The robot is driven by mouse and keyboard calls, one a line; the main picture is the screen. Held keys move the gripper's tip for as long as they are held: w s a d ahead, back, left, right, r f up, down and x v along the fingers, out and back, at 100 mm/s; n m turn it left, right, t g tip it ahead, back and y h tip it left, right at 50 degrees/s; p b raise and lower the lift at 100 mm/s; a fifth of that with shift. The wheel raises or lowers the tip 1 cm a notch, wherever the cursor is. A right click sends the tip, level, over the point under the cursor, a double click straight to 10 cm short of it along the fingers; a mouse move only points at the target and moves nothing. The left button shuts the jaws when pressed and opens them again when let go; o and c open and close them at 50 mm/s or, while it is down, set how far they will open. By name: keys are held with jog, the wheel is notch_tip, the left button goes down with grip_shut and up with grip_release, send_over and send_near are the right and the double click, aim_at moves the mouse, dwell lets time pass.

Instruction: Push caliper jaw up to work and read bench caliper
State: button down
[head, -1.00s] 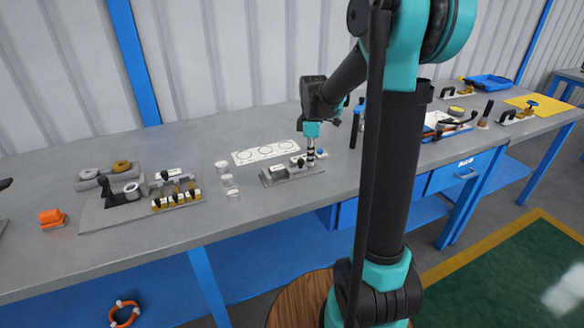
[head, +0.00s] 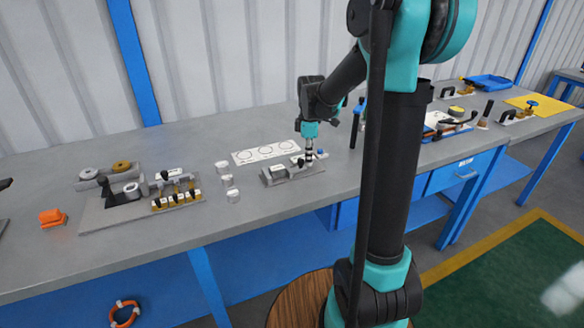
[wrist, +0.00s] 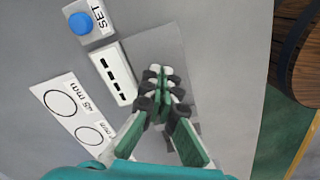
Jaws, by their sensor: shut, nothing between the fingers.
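The bench caliper (head: 277,174) is a low grey block with pale parts, lying near the bench's front edge in the head view. In the wrist view, a white display block (wrist: 112,74) with dark dashes lies just left of my fingers. My gripper (head: 309,156) points down over the caliper's right part. In the wrist view my gripper (wrist: 162,84) is shut with its fingertips together and nothing between them. The fingers and arm hide the caliper jaw and any work there. I cannot tell whether the fingertips touch the caliper.
A blue button (wrist: 81,23) beside a SET label sits above the display block. A white card with circles (head: 264,153) lies behind the caliper. Clear cylinders (head: 228,181) and a fixture plate (head: 100,217) stand to the left.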

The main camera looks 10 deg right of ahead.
jog(key=shift+s+a, duration=0.25)
jog(key=shift+a, duration=0.5)
dwell(0.4)
jog(key=shift+w+d, duration=0.1)
jog(key=shift+d, duration=0.15)
dwell(0.4)
notch_tip(320, 180, up, 7)
dwell(0.8)
